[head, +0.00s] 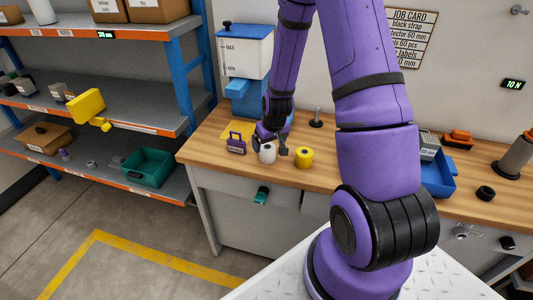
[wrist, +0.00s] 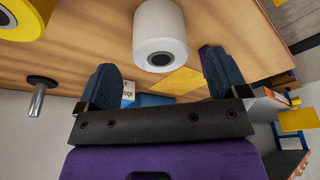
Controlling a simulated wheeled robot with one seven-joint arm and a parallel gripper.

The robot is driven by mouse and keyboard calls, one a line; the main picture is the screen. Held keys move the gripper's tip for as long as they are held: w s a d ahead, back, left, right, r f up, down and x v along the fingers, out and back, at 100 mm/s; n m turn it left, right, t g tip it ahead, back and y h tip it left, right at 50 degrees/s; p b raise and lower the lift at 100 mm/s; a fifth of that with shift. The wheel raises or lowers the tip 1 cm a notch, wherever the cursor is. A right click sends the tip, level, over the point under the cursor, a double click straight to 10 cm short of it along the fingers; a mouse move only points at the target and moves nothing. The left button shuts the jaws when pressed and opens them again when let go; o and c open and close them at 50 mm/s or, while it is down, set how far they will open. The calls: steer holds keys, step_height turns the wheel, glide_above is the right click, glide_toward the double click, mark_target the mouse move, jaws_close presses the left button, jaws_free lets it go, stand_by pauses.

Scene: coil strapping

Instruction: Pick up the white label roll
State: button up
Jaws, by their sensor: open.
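The white label roll (head: 267,153) stands on the wooden workbench (head: 335,181) near its front edge. In the wrist view the white roll (wrist: 160,38) shows its round end with a dark core, ahead of the gap between my fingers. My gripper (wrist: 160,75) is open with nothing between its fingers. In the head view my gripper (head: 270,138) is just behind and above the roll, partly hidden by my arm. I cannot tell whether a finger touches the roll.
A yellow roll (head: 304,157) stands close to the right of the white roll. A purple tagged item (head: 236,143) stands close to the left. A blue bin (head: 438,176) is farther right. Shelves (head: 100,100) stand at the left.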

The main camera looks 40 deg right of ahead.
mark_target(268, 147)
steer(key=shift+x, duration=2.8)
steer(key=c, duration=1)
